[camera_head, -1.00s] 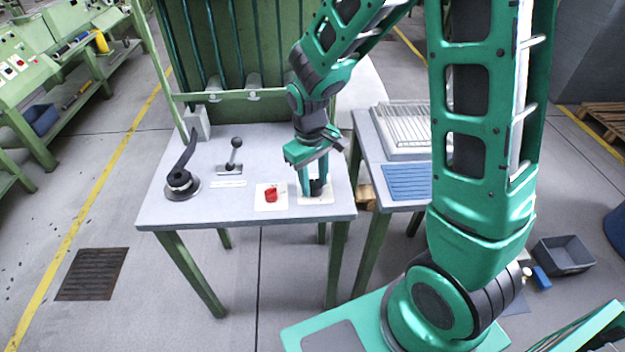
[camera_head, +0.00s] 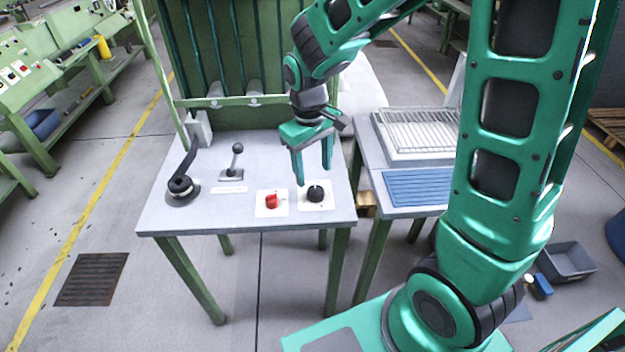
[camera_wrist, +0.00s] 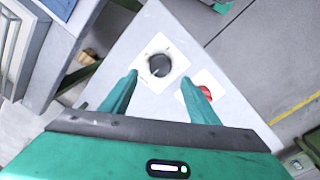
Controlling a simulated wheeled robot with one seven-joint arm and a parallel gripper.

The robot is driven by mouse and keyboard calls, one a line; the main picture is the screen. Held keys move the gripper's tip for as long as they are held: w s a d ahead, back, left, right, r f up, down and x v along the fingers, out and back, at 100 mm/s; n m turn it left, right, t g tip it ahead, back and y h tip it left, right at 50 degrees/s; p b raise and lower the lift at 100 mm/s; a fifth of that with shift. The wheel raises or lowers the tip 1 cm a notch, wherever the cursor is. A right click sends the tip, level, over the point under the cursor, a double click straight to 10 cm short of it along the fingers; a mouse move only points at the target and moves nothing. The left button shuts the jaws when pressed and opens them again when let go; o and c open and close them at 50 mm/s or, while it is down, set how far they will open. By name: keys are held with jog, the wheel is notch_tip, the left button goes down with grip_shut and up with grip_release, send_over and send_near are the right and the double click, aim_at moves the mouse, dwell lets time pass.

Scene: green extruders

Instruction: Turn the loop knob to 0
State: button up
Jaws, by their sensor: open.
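A black round knob (camera_head: 315,193) sits on a white plate at the front right of the grey table. A red knob (camera_head: 271,201) sits on its own white plate just left of it. I cannot read which one is labelled loop. My gripper (camera_head: 314,177) is open and empty above the black knob, with its fingers pointing down and apart from it. In the wrist view the black knob (camera_wrist: 159,66) shows ahead between the fingers, with a small mark on its plate. The red knob (camera_wrist: 204,92) is partly hidden behind the right finger.
A black lever on a round base (camera_head: 181,187) and a small ball-topped lever (camera_head: 236,160) stand on the left of the table (camera_head: 215,212). A second table at the right holds a wire rack (camera_head: 420,130) and a blue ribbed mat (camera_head: 417,187).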

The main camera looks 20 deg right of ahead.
jog(key=shift+a+r, duration=0.15)
jog(key=shift+r, duration=1.9)
jog(key=s+d+r+m, duration=0.45)
jog(key=s+d, duration=0.45)
jog(key=d, duration=0.3)
jog(key=s+d+m+y, duration=0.1)
jog(key=s+d+m, duration=0.4)
jog(key=s, duration=0.9)
jog(key=shift+s+d, duration=0.3)
jog(key=shift+d, duration=0.35)
jog(key=shift+w+f, duration=0.2)
jog(key=shift+w, duration=0.45)
